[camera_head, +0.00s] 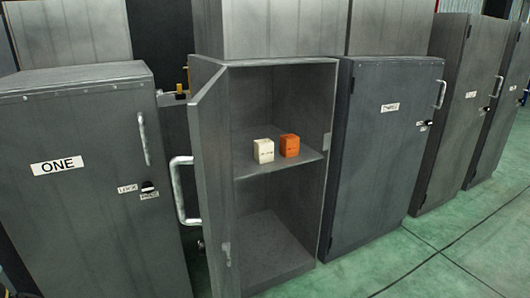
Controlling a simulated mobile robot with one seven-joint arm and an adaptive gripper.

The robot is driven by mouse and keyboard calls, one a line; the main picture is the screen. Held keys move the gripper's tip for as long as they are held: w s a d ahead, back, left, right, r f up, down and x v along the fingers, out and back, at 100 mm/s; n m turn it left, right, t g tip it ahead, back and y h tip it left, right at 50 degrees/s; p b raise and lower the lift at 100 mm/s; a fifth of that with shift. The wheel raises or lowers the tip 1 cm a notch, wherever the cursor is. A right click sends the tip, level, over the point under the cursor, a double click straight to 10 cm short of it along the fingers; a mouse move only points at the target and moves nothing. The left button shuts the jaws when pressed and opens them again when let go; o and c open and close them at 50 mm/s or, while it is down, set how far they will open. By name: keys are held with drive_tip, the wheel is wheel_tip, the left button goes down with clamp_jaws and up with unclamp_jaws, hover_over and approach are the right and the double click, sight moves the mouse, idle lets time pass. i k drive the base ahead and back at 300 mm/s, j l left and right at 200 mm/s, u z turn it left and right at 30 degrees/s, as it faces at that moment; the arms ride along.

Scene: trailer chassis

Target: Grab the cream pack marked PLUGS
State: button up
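A small cream pack (263,151) stands upright on the middle shelf of an open grey cabinet. Its dark marking is too small to read. An orange pack (289,145) stands just to its right on the same shelf. My gripper is not in view.
The open cabinet's shelf (262,169) has bare room in front of the packs, and its lower compartment (265,245) looks empty. Its door (212,180) is swung open to the left, with a handle (181,190) sticking out. Closed cabinets stand on both sides, one marked ONE (90,190). Green floor (440,245) is clear.

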sight(264, 148)
drive_tip(key=i+l+z, duration=0.6)
drive_tip(key=i+l+u, duration=0.2)
drive_tip(key=i, duration=0.35)
drive_tip(key=i+l+u, duration=0.15)
drive_tip(key=i+l, duration=0.25)
drive_tip(key=i+l+u, duration=0.2)
drive_tip(key=i, duration=0.3)
drive_tip(key=j, duration=0.1)
